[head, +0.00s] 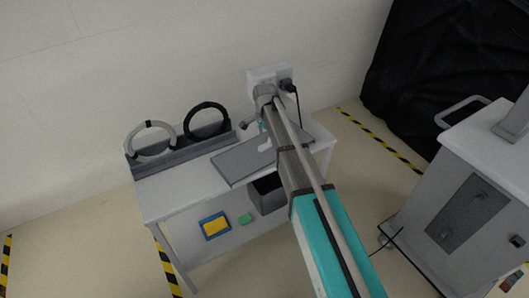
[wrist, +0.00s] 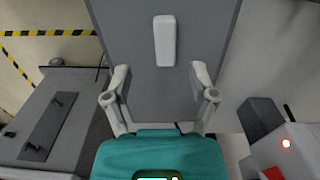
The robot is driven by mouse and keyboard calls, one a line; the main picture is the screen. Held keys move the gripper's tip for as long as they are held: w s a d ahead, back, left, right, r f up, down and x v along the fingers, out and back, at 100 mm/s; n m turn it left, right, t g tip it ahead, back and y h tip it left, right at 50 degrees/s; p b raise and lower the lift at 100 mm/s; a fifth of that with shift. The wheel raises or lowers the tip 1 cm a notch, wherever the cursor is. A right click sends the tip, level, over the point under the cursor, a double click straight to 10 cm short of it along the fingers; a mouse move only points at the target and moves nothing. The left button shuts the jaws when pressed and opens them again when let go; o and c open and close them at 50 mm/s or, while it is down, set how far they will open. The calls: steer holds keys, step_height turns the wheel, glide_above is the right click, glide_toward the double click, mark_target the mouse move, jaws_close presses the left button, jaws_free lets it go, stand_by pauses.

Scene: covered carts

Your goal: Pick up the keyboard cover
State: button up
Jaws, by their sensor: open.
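The keyboard cover (head: 236,165) is a flat dark grey panel lying on the white table. In the wrist view the cover (wrist: 138,36) fills the upper middle, with an upright white bar handle (wrist: 165,40) on it. My gripper (wrist: 160,74) is open, its two light grey fingers apart on either side of the handle's line. The handle lies further up the picture than the fingertips, and nothing is between the fingers. In the head view my arm hides part of the cover and most of the gripper.
The white table (head: 158,200) stands against the wall. A grey rack with a white ring (head: 131,146) and a black ring (head: 188,128) is at its back left. A grey cart (head: 470,150) stands at right, near black sheeting (head: 455,60). Yellow-black tape marks the floor.

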mark_target(265, 145)
steer(key=shift+f, duration=0.2)
stand_by(0.3)
steer(key=f+b, duration=0.3)
steer(key=shift+w, duration=0.35)
steer(key=shift+a+f+b, duration=0.1)
steer(key=shift+f+b, duration=0.9)
steer(key=shift+b, duration=0.1)
jaws_close()
